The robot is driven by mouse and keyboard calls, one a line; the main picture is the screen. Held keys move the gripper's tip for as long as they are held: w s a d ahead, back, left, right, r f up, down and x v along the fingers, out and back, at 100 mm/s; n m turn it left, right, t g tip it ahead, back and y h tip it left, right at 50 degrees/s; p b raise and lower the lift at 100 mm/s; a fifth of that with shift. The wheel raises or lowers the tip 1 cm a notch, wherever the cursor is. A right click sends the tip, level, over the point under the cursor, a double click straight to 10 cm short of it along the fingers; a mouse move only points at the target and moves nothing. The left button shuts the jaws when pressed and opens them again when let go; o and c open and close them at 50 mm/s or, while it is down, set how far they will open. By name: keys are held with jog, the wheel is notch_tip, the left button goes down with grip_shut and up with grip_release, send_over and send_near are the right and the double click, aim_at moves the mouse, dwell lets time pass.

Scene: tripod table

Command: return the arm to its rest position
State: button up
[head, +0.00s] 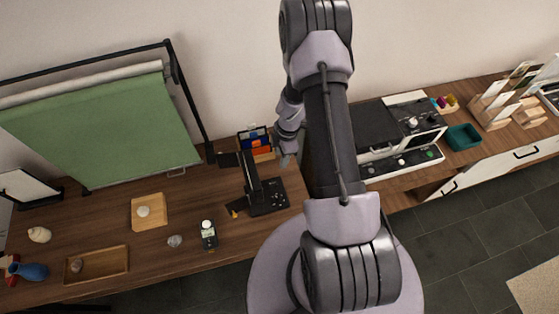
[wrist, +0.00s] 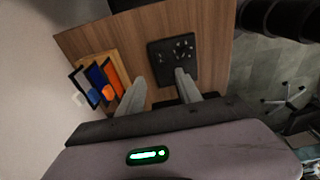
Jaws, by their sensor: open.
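My arm (head: 332,130) rises in front of the head view, folded upward over the table's right part. My gripper (wrist: 160,80) shows two grey fingers, spread apart with nothing between them. In the head view it is partly hidden behind the arm, near the wall side of the table. In the wrist view the fingers point toward the wooden table top (wrist: 140,45), with a black device with knobs (wrist: 172,62) near the right finger and a wooden holder with coloured cards (wrist: 97,82) left of the left finger. The fingers' height above the table is hard to tell.
The wooden table (head: 105,215) carries a black stand (head: 268,198), a small bottle (head: 209,240), a square board (head: 158,212), a tray (head: 112,262) and a blue vase (head: 30,271). A green backdrop (head: 105,130) stands behind. A white-and-black machine (head: 405,160) stands right of the arm.

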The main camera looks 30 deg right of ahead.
dwell(0.4)
jog(key=w+d+r+m+t+h+b, duration=0.25)
jog(key=w+r+m+t+b, duration=0.2)
jog(key=w+r+b, duration=0.55)
jog(key=s+a+r+m+t+h+b, duration=0.1)
jog(key=s+r+m+h+b, duration=0.15)
jog(key=r+m, duration=0.2)
jog(key=s+r+m+t+h+b, duration=0.1)
jog(key=r+m+b, duration=0.2)
jog(key=r, duration=0.3)
jog(key=s+a+f+m+y+b, duration=0.1)
jog(key=s+a+m+y+b, duration=0.2)
jog(key=s+a, duration=0.7)
jog(key=s+a+f+m+g+y+b, duration=0.1)
jog(key=s+a+f+m+y+b, duration=0.1)
jog(key=s+a+b, duration=0.4)
jog(key=s+a+m+y, duration=0.1)
jog(key=s+a+m, duration=0.1)
jog(key=s+a, duration=0.2)
jog(key=shift+s+f+y, duration=0.15)
jog(key=shift+s+y, duration=0.15)
jog(key=shift+s, duration=1.25)
